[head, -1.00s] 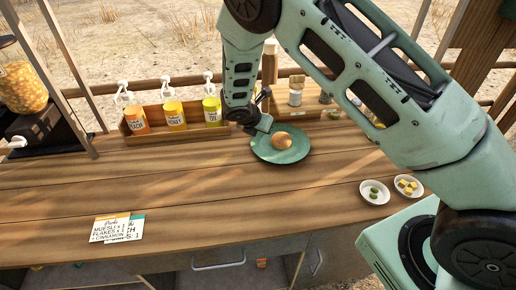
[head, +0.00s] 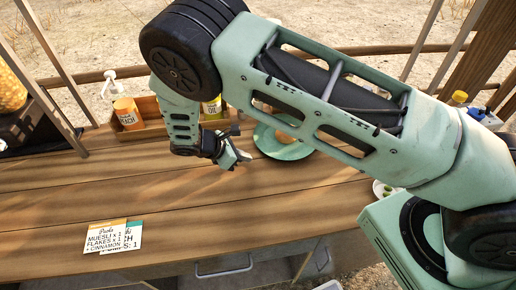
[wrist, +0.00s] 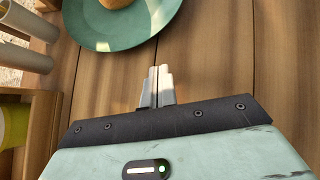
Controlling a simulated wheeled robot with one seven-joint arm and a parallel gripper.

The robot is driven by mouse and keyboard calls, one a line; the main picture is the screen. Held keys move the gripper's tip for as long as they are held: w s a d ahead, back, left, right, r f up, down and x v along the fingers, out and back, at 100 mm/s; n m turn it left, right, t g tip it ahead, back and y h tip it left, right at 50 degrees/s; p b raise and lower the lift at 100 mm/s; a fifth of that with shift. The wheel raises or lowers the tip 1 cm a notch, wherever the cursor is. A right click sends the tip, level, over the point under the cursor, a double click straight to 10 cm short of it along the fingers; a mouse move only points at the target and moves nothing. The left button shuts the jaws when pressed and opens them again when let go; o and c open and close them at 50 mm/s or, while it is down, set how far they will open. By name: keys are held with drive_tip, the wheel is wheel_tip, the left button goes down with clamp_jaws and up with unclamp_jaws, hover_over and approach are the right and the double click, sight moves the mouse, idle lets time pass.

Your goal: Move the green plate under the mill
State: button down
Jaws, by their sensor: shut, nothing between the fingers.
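The green plate (head: 272,147) lies on the wooden counter behind my arm, which hides its right part. A round orange-brown bun (head: 287,133) sits on it. The plate (wrist: 95,35) and the bun (wrist: 115,3) are cut by the top edge of the wrist view. My gripper (head: 241,158) is beside the plate at its lower left, fingers shut and empty; in the wrist view its fingertips (wrist: 160,72) are just short of the plate's rim. At the left edge, a container with yellow contents (head: 10,88) above a dark base seems to be the mill, mostly cut off.
A wooden crate with labelled pump bottles (head: 127,112) stands behind my gripper. Order cards (head: 105,237) lie at the front left. A small white bowl (head: 381,188) is partly hidden by my arm at right. The left middle of the counter is bare.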

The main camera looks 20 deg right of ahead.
sight(280, 152)
drive_tip(key=shift+w+d+f+p, duration=0.1)
drive_tip(key=shift+d+f+p, duration=0.15)
drive_tip(key=shift+d+p, duration=0.65)
drive_tip(key=shift+w+d+f+p, duration=0.1)
drive_tip(key=shift+d+f+p, duration=0.1)
drive_tip(key=shift+d, duration=1.3)
drive_tip(key=d+b, duration=0.1)
drive_tip(key=d, duration=0.3)
drive_tip(key=shift+w+d, duration=0.1)
drive_tip(key=shift+d, duration=0.3)
